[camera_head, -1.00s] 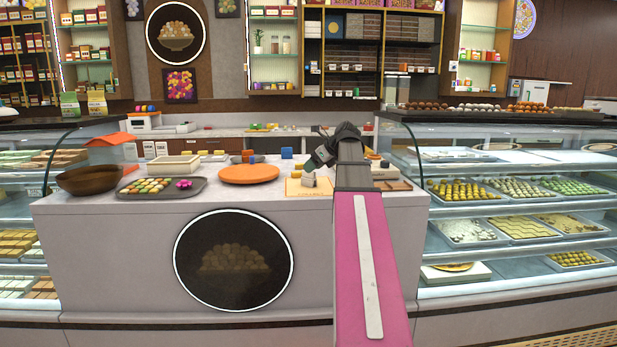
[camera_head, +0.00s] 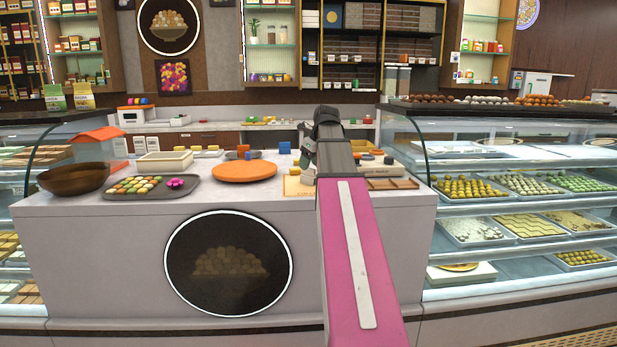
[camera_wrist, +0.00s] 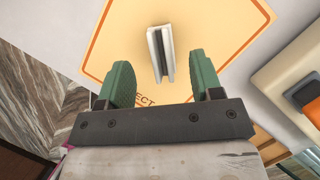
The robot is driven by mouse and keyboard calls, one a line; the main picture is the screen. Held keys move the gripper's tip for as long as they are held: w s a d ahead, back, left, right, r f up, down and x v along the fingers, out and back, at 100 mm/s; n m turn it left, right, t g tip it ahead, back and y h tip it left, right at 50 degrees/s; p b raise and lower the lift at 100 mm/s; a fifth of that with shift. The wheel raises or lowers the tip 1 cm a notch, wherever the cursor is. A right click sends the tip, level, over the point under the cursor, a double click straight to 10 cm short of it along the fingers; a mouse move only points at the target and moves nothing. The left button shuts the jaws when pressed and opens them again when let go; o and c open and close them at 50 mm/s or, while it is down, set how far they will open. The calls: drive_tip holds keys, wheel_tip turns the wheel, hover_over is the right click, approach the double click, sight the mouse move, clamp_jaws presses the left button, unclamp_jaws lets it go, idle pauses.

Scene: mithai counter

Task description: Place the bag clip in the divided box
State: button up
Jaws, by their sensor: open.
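The bag clip appears to be the pale grey-white channelled bar (camera_wrist: 160,54) lying on an orange-bordered cream mat (camera_wrist: 105,42) in the wrist view. My gripper (camera_wrist: 162,68) is open, its two green fingers on either side of the bar's near part, with gaps on both sides. Its height above the mat is hard to judge. In the head view my gripper (camera_head: 306,160) is over the counter mat (camera_head: 292,187), and my arm hides most of this spot. A brown tray with dividing strips (camera_head: 392,184), possibly the divided box, lies right of my arm.
A cream block with orange and dark pieces (camera_wrist: 275,75) stands close right of my gripper. Leftward on the counter are an orange round board (camera_head: 244,172), a grey sweets tray (camera_head: 125,190), a pale box (camera_head: 165,160) and a dark bowl (camera_head: 72,179). A glass case borders the right.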

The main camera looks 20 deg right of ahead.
sight(307, 174)
drive_tip(key=shift+x, duration=2.7)
drive_tip(key=shift+d, duration=0.1)
drive_tip(key=c, duration=1.1)
drive_tip(key=shift+o, duration=0.2)
drive_tip(key=shift+r, duration=0.1)
